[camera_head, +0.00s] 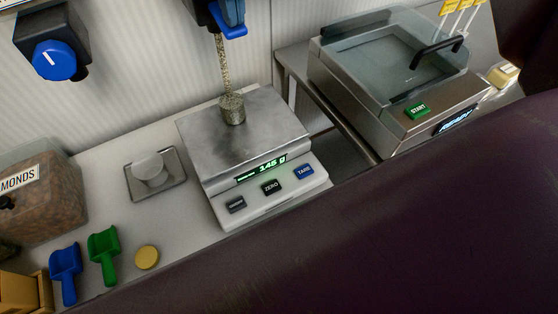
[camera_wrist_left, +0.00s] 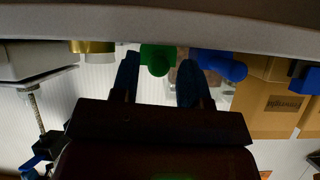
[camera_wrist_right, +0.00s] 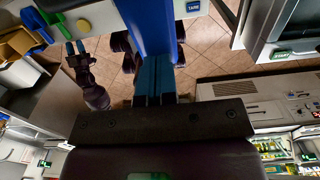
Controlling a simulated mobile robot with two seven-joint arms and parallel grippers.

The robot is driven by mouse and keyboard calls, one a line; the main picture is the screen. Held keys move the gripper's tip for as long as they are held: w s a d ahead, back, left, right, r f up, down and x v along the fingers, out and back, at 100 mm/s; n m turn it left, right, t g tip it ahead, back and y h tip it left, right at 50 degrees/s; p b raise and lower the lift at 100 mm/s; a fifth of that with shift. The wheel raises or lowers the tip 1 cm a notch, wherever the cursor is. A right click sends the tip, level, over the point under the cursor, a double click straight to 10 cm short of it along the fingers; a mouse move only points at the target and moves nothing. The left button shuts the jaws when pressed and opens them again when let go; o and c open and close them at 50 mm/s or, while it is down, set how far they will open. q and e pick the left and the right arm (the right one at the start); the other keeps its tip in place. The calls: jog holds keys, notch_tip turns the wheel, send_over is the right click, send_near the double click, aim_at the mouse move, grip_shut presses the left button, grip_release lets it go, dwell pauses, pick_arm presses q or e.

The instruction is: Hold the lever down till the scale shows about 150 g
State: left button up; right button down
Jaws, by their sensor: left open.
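The scale (camera_head: 245,140) stands on the counter, its display (camera_head: 262,167) reading about 145 g. A small round cup (camera_head: 232,108) stands on its metal pan. A grainy stream (camera_head: 223,62) falls into the cup from the dispenser at the top edge, beside the blue lever (camera_head: 235,30). My right gripper (camera_wrist_right: 153,80) has its fingers together, right at a large blue surface (camera_wrist_right: 152,25) that looks like the lever; exact contact is unclear. My left gripper (camera_wrist_left: 157,78) is open and empty, below the counter edge, with a green scoop beyond its fingers.
The green scoop (camera_head: 104,256), blue scoop (camera_head: 66,271) and yellow disc (camera_head: 147,257) lie at the counter front. An almond bin (camera_head: 42,195) stands left. Another dispenser knob (camera_head: 54,60) hangs upper left. A lidded machine (camera_head: 395,75) stands right. My arm hides the lower right.

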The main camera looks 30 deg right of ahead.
pick_arm(q)
jog(key=r+p, duration=0.2)
jog(key=w+r+p, duration=0.1)
jog(key=r+p, duration=0.1)
jog(key=shift+w+d+r, duration=0.1)
jog(key=shift+r, duration=0.25)
jog(key=shift+f, duration=0.1)
pick_arm(e)
notch_tip(320, 180, up, 7)
jog(key=shift+w+r, duration=0.1)
jog(key=shift+r, duration=0.05)
pick_arm(q)
jog(key=shift+s+f, duration=0.15)
jog(key=shift+s, duration=0.05)
jog(key=shift+s, duration=0.1)
